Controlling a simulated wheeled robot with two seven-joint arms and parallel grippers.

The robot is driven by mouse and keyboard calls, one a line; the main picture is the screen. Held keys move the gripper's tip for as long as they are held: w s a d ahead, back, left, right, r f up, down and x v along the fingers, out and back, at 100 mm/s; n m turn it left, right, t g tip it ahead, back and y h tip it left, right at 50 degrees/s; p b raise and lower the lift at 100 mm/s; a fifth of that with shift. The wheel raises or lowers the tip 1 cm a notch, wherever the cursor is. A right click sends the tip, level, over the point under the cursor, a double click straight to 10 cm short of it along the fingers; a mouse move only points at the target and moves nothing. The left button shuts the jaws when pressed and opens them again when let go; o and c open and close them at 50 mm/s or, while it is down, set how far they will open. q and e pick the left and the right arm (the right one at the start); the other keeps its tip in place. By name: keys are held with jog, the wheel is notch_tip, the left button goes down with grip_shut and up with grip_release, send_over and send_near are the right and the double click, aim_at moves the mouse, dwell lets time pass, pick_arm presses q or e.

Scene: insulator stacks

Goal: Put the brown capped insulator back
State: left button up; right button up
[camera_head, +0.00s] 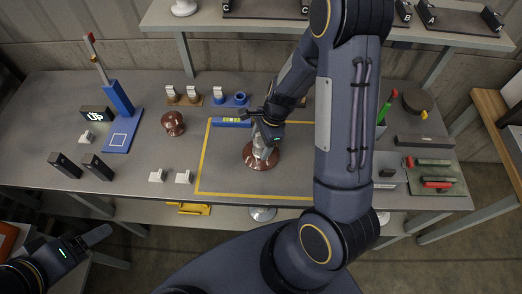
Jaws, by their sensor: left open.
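A brown disc-shaped insulator with a silvery metal cap (275,162) stands on the table inside a yellow outline. My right gripper (264,142) points down at its cap from above. The fingers overlap the cap, and I cannot tell whether they are closed on it. A second brown piece, spool-shaped with no metal cap visible (173,123), stands to the left, outside the outline. My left gripper (88,243) is open and empty at the lower left, off the table's front edge.
The yellow outline (202,165) has free room around the insulator. A blue level (232,123) lies at its back edge. A blue stand (118,98) and an UP sign (96,114) are at left. A back shelf (215,20) holds lettered trays. My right arm hides the middle right.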

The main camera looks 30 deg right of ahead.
jog(key=c, duration=1.4)
grip_shut()
jog(key=shift+r, duration=0.15)
